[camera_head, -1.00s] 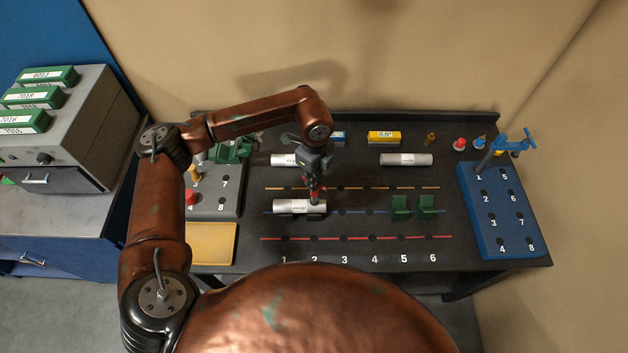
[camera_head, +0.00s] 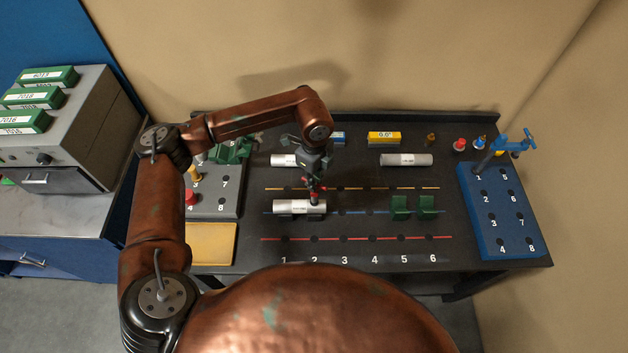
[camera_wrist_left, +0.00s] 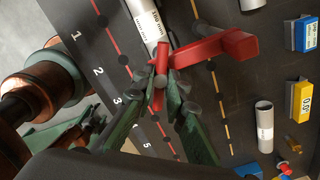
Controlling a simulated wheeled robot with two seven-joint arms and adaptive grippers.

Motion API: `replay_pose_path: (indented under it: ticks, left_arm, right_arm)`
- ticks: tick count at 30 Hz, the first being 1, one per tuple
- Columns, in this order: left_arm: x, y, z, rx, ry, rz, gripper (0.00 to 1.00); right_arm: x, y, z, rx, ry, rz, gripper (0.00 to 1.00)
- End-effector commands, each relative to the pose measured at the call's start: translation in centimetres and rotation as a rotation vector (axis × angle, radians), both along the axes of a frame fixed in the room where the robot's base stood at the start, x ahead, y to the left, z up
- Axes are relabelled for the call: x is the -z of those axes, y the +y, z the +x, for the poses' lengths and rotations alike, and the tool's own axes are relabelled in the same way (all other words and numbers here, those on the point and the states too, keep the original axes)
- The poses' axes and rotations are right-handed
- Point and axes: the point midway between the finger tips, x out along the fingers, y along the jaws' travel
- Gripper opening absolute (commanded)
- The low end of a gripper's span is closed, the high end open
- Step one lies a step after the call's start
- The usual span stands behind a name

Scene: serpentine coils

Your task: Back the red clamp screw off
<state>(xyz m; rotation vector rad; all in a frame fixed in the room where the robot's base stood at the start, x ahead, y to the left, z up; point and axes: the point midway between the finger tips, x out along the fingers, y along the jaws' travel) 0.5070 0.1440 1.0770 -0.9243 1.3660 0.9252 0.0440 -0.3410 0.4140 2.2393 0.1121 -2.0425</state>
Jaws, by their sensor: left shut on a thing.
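The red clamp (camera_wrist_left: 228,46) stands beside a white labelled cylinder (camera_head: 290,207) on the blue-line row of the dark bench. In the head view the clamp (camera_head: 314,187) shows only as a bit of red under my wrist. My left gripper (camera_wrist_left: 160,82) is shut on the clamp's red screw (camera_wrist_left: 161,60), with a finger on each side of it. The left gripper also shows from above in the head view (camera_head: 313,176), near the cylinder's right end. The screw's thread and its contact with the cylinder are hidden. Part of my right gripper (camera_wrist_left: 65,130) seems to show at lower left in the wrist view.
Two green V-blocks (camera_head: 413,204) stand right of the cylinder. Another white cylinder (camera_head: 406,159) and a yellow box (camera_head: 384,138) lie behind. A blue numbered block (camera_head: 500,212) with a blue clamp (camera_head: 515,141) is at right. The bench front is clear.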

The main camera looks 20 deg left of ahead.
Motion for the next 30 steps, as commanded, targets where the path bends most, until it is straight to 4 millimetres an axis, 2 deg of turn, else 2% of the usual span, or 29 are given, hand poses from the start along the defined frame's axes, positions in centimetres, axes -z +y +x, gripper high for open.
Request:
replay_pose_path:
  ticks: [3, 4, 11, 22, 26, 30]
  left_arm:
    - [-0.2, 0.0, 0.1, -0.001, -0.004, -0.001, 0.0]
    - [-0.2, 0.0, 0.1, -0.001, -0.004, -0.001, 0.14]
    - [-0.1, 0.0, 0.1, 0.0, -0.002, -0.001, 0.29]
    - [-0.6, 0.0, 0.1, 0.0, -0.002, -0.001, 0.3]
    - [-2.4, 0.0, 0.1, 0.0, -0.004, -0.001, 0.3]
    - [-5.4, 0.0, 0.1, -0.001, -0.005, 0.0, 0.3]
  right_arm:
    - [0.0, -0.1, 0.0, -0.001, 0.0, -0.001, 0.71]
    - [0.0, -0.2, 0.0, -0.001, 0.0, -0.002, 0.71]
    - [0.0, -0.2, 0.0, 0.0, 0.0, -0.002, 0.71]
    - [0.0, 0.0, 0.0, 0.0, 0.0, 0.0, 0.71]
    - [0.0, 0.0, 0.0, 0.0, 0.0, 0.001, 0.71]
    - [0.0, 0.0, 0.0, 0.0, 0.0, 0.001, 0.71]
